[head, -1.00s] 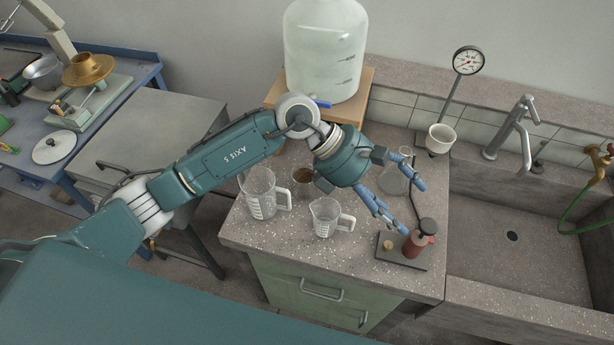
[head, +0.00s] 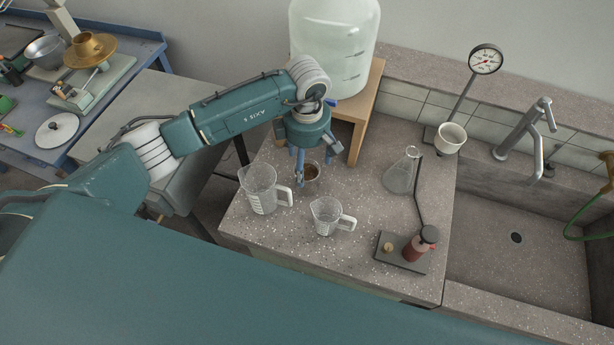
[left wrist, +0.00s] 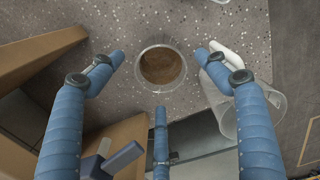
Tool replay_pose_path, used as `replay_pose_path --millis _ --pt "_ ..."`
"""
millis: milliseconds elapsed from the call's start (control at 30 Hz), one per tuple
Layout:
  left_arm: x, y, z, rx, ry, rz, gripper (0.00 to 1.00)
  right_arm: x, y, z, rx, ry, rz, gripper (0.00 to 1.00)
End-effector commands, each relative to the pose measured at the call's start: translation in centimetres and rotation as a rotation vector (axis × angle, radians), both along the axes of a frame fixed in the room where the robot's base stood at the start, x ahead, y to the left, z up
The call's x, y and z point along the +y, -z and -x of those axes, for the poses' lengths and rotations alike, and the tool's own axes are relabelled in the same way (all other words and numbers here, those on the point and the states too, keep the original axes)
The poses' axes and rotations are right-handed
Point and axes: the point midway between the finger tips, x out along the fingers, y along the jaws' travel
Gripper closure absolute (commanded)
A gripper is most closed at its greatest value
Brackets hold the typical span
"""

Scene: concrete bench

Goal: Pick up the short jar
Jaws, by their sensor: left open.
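The short jar (head: 312,172) is a small clear round vessel with brown stuff in it. It stands upright on the speckled bench top, behind the two measuring jugs. In the left wrist view the jar (left wrist: 162,66) shows from above, near the top middle. My left gripper (head: 301,178) points down right at the jar, partly hiding it in the head view. In the left wrist view the blue fingers of my left gripper (left wrist: 160,80) are spread open, with the jar in the gap between them. I see no finger closed on it. My right gripper is not in view.
A large jug (head: 262,188) and a smaller jug (head: 326,215) stand in front of the jar. A wooden stand (head: 362,120) with a big bottle (head: 333,45) is close behind. A flask (head: 401,174) and red bottle (head: 417,250) stand right; the sink (head: 510,262) lies beyond.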

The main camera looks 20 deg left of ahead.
Motion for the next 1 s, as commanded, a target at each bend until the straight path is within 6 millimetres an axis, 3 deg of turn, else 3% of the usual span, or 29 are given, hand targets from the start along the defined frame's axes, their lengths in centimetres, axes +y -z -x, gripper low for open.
replay_pose_path --millis 233,533,800,1000 --pt "0.0 3.5 0.1 0.004 0.0 0.0 0.25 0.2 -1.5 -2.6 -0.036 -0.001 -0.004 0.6" --pt "0.0 4.2 0.1 0.001 0.001 0.001 0.25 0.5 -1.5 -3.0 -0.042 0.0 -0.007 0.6" --pt "0.0 4.2 0.1 0.001 0.001 0.001 0.77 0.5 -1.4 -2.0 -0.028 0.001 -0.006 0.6" --pt "0.0 4.1 0.0 0.0 0.001 0.001 0.77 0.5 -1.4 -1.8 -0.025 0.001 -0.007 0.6"
